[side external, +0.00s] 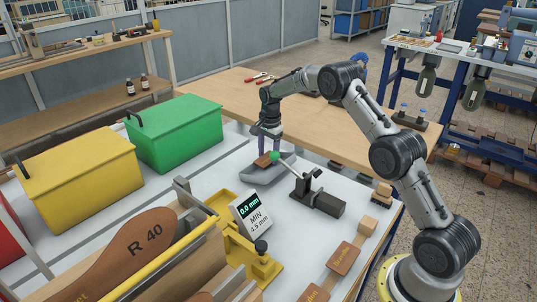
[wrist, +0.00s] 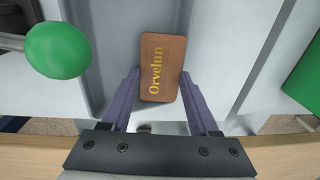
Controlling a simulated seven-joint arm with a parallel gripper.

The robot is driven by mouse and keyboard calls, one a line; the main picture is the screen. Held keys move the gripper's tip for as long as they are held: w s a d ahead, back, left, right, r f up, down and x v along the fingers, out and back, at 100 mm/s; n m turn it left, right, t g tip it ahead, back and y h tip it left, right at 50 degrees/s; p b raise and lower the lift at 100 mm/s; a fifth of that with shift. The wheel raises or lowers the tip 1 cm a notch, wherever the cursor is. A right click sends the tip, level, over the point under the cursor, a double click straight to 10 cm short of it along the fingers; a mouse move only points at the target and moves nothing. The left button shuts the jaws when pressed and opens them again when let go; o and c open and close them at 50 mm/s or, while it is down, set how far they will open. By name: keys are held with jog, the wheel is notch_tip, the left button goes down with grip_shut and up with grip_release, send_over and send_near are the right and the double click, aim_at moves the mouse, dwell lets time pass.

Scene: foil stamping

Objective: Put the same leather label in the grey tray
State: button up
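The brown leather label (wrist: 162,68) with gold lettering "Orvelun" sits between the purple fingers of my gripper (wrist: 160,73) in the wrist view. The fingertips meet its left and right edges, and its far end reaches past them. In the side view the label (side external: 262,161) shows at the fingertips of my gripper (side external: 268,150), slightly tilted. It is over the grey tray (side external: 252,178), whose pale floor and walls show around the label in the wrist view. I cannot tell whether the label touches the tray floor.
Green (side external: 175,133) and yellow (side external: 82,180) bins stand left. A gauge (side external: 251,212) is nearer the camera.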

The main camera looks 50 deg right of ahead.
jog(key=shift+o, duration=0.8)
jog(key=shift+g, duration=0.5)
jog(key=f, duration=0.1)
jog(key=s+f, duration=0.2)
jog(key=f, duration=0.1)
jog(key=shift+s+f, duration=0.1)
notch_tip(320, 180, up, 12)
notch_tip(320, 180, up, 12)
jog(key=f+n+t, duration=0.1)
jog(key=n+t, duration=0.1)
jog(key=n, duration=0.2)
send_over(273, 166)
jog(key=s+a, duration=0.5)
jog(key=s+a+r+n+t, duration=0.1)
jog(key=s+a+r+n, duration=0.5)
jog(key=s, duration=0.5)
jog(key=s+a+f+n+t, duration=0.1)
jog(key=s+a+n, duration=0.2)
jog(key=s, duration=0.7)
jog(key=s+a+f+n+t, duration=0.1)
jog(key=s+n, duration=0.4)
jog(key=s, duration=0.5)
jog(key=shift+s+a+f+t, duration=0.4)
jog(key=shift+a+f, duration=0.3)
jog(key=shift+a, duration=0.45)
